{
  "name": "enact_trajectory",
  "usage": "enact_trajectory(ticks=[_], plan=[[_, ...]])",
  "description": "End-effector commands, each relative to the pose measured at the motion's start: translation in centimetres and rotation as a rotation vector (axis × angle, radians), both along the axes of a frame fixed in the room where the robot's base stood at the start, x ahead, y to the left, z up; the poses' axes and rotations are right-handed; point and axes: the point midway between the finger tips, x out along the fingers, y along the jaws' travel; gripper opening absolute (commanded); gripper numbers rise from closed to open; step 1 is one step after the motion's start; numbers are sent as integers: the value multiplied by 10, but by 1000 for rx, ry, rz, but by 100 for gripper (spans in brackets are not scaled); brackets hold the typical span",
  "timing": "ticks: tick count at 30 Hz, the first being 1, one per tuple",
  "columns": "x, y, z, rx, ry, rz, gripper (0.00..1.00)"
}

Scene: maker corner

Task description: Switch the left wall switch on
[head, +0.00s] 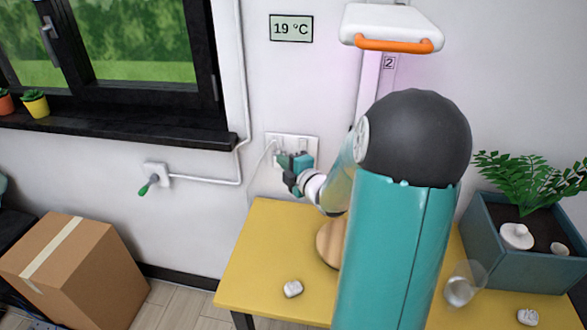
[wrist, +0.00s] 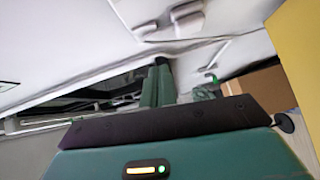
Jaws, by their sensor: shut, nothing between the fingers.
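A white wall box with a green lever (head: 148,186) is on the wall below the window, its lever pointing down and left; the green lever also shows in the wrist view (wrist: 211,77). A white double wall plate (head: 308,144) is further right, partly hidden behind my gripper.
A yellow table (head: 260,250) with a small pale object (head: 293,289) stands below my arm. A planter (head: 520,262) and a glass (head: 461,289) are at right. A cardboard box (head: 90,270) stands at lower left. White conduit (head: 205,181) runs along the wall.

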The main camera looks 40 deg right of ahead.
Motion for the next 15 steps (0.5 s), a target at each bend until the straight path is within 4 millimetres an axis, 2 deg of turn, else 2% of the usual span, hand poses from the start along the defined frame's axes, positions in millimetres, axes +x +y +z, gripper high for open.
enact_trajectory(ticks=[4,9,15], plan=[[30,-2,-3,3,0,1,0],[45,-23,-6,1,-1,-2,0],[52,-31,-7,0,0,0,0]])
